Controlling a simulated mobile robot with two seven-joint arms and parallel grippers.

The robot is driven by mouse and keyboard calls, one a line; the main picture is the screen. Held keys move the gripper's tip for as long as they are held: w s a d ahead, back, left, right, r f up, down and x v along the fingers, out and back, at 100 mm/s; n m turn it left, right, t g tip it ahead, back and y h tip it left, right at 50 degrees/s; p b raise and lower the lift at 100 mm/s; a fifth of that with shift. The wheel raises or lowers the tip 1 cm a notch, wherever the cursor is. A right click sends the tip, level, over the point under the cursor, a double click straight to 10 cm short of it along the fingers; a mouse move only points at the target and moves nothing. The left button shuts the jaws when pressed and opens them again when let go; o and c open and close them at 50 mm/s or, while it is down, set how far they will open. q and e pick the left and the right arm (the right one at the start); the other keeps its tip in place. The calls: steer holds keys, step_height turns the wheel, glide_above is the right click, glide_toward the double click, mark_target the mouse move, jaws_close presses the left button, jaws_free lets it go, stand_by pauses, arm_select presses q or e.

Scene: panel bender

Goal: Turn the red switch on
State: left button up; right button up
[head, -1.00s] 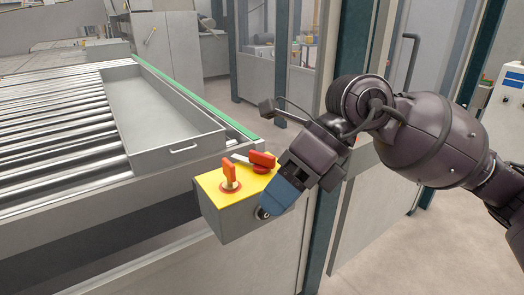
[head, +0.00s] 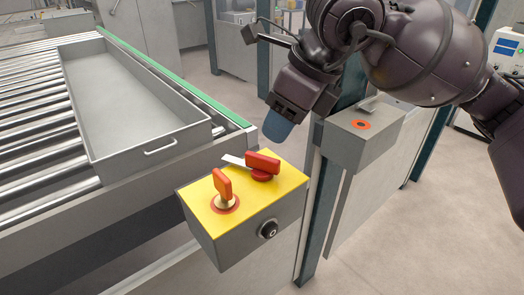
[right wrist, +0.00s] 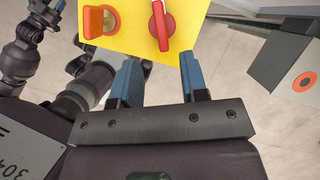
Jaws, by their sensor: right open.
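A grey box with a yellow top (head: 290,180) carries two red controls. One is a red rotary handle (head: 262,163) with a pale metal strip beside it. The other is an upright orange-red switch (head: 222,184) on a red ring. In the right wrist view the red handle (right wrist: 161,27) lies ahead of the fingers and the orange-red switch (right wrist: 97,20) is to its left. My right gripper (head: 279,127) hangs above and behind the box, apart from both controls. Its blue fingers (right wrist: 160,80) are open and empty.
A black round knob (head: 268,229) is on the box's front. A roller conveyor (head: 35,115) with a grey tray (head: 135,105) lies left. A second grey box with an orange ring (head: 361,125) stands right, close to my right arm. Open floor lies at lower right.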

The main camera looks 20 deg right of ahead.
mark_target(263, 156)
steer(key=b+x, duration=0.1)
steer(key=x, duration=0.7)
steer(key=shift+w+f, duration=0.1)
steer(key=shift+f, duration=0.15)
jaws_close()
